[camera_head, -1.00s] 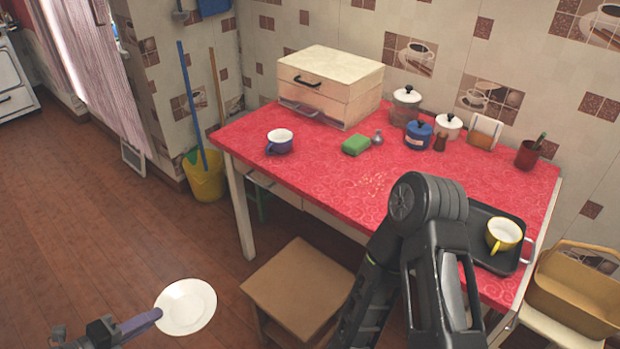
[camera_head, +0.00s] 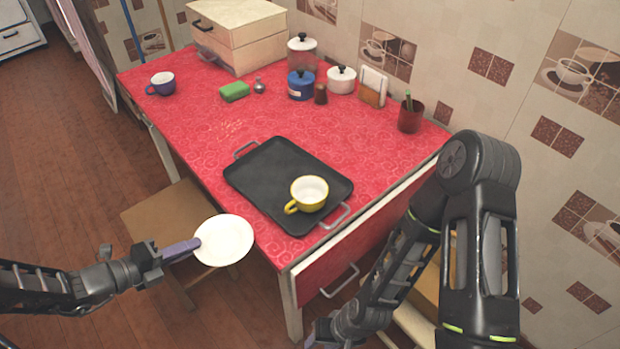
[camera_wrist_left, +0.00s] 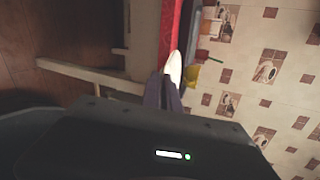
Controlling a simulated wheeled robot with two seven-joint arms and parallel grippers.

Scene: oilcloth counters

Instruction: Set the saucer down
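A white saucer (camera_head: 224,240) is held level by its edge in my left gripper (camera_head: 196,245), in front of the table's left front edge and above the stool. My left gripper is shut on the saucer's near-left rim. In the left wrist view the saucer (camera_wrist_left: 174,67) shows edge-on between the fingers (camera_wrist_left: 165,90). A black tray (camera_head: 262,180) with metal handles lies on the red table (camera_head: 215,150). A yellow cup (camera_head: 309,193) stands on the tray's right part; its left part is bare. My right arm reaches down at the right; its gripper's fingers do not show clearly.
A wooden stool (camera_head: 165,212) is below the saucer. The red cloth left of the tray is clear.

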